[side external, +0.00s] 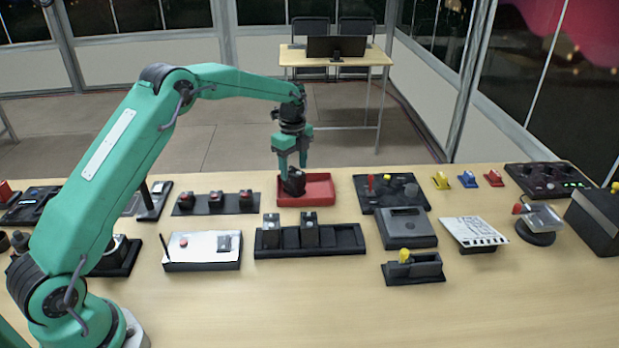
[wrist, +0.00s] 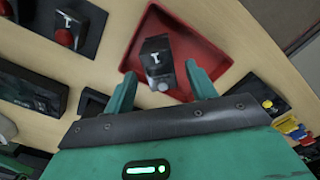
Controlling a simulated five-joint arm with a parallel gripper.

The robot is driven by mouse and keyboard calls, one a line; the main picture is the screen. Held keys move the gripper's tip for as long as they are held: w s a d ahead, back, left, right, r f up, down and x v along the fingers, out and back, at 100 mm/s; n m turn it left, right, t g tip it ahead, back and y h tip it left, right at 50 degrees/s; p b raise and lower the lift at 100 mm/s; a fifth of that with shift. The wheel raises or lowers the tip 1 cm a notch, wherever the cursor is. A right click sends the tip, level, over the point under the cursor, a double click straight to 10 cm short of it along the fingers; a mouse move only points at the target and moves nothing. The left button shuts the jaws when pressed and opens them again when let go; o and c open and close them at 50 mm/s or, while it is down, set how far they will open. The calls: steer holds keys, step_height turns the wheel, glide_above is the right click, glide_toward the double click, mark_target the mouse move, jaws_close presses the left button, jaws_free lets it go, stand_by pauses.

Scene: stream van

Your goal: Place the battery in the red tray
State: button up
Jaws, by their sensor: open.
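The battery (side external: 293,183) is a dark block at the left part of the red tray (side external: 322,188), within its rim and seemingly a little tilted. In the wrist view the battery (wrist: 157,58) shows a pale T-shaped mark on its top, with the tray (wrist: 193,50) around it. My gripper (side external: 292,163) is right above the battery, pointing down. In the wrist view my gripper's (wrist: 163,84) two green fingers are apart, with the battery's near end close between their tips. The battery's underside is hidden, so I cannot tell if it rests fully on the tray floor.
A black rack (side external: 345,241) with two similar blocks stands in front of the tray. A panel with red buttons (side external: 215,203) is left of the tray, and a black panel with knobs (side external: 390,192) is right of it. Bare table (side external: 330,305) lies at the front.

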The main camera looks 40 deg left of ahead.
mark_target(294, 172)
step_height(294, 172, up, 8)
stand_by(0.4)
stand_by(0.5)
steer(key=s+d+r+n+t, duration=0.4)
steer(key=s+r+n, duration=0.5)
steer(key=s+r, duration=0.7)
steer(key=s+d+f+n, duration=0.1)
steer(key=s+f+n, duration=0.1)
steer(key=s, duration=0.5)
steer(key=s+d+f+n+t, duration=0.1)
steer(key=s+f+n, duration=0.1)
steer(key=s+n, duration=0.2)
steer(key=s+d+f+n, duration=0.1)
steer(key=s+f+n, duration=0.1)
steer(key=s, duration=0.8)
steer(key=shift+d+n+t, duration=0.3)
steer(key=shift+d+n, duration=0.1)
steer(key=shift+n, duration=0.1)
